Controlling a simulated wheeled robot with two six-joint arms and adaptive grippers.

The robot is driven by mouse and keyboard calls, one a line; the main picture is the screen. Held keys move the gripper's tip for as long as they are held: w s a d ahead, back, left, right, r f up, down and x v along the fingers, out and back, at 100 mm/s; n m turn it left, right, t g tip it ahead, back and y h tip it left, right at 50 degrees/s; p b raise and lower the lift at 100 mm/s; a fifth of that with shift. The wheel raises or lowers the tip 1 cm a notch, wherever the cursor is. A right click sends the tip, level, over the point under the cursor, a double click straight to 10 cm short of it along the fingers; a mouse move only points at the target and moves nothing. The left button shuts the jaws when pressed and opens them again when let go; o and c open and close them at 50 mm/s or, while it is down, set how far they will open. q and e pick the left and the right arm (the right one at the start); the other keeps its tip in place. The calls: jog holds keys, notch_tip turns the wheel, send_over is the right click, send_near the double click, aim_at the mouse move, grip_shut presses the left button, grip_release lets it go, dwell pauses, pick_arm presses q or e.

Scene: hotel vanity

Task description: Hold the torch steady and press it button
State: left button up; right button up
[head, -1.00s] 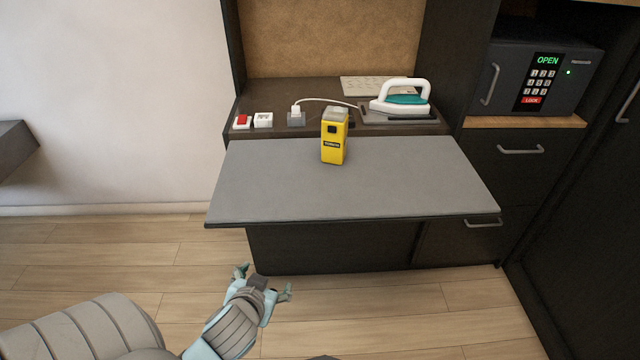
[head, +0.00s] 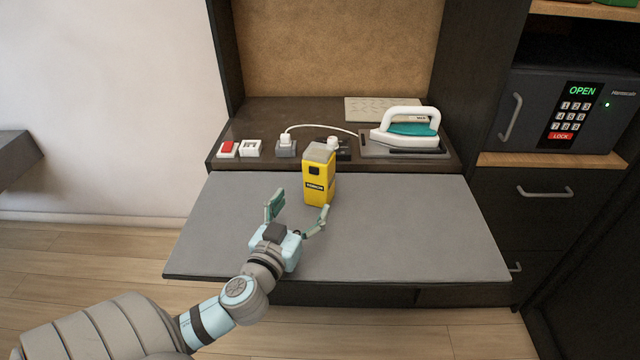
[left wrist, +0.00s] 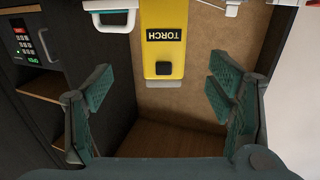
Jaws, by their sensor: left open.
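The yellow torch (head: 318,176) stands upright on the grey pull-out board, with a dark button (head: 314,170) on its upper front and a grey top. My left gripper (head: 297,207) is open and empty, just in front of the torch and a little to its left. The torch's dark button (left wrist: 164,68) faces the gripper. My right gripper is not in view.
The grey board (head: 400,235) has free room on both sides of the torch. Behind it are a red switch (head: 228,149), a socket with a white plug (head: 286,146) and an iron (head: 405,130). An open-labelled safe (head: 565,110) stands at the right.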

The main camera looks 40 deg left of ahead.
aim_at(315, 179)
pick_arm(q)
jog(key=shift+w+a+r, duration=0.45)
jog(key=shift+a+r, duration=0.1)
jog(key=shift+a, duration=0.05)
jog(key=shift+x, duration=1.2)
jog(key=x, duration=0.5)
jog(key=shift+w+d+f, duration=0.1)
jog(key=shift+w+f, duration=0.2)
jog(key=x, duration=0.3)
jog(key=shift+d+f, duration=0.1)
jog(key=shift+w, duration=0.1)
jog(key=shift+r, duration=0.2)
jog(key=shift+c, duration=0.2)
jog(key=c, duration=1.3)
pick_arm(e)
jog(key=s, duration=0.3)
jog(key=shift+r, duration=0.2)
pick_arm(q)
jog(key=shift+c, duration=0.5)
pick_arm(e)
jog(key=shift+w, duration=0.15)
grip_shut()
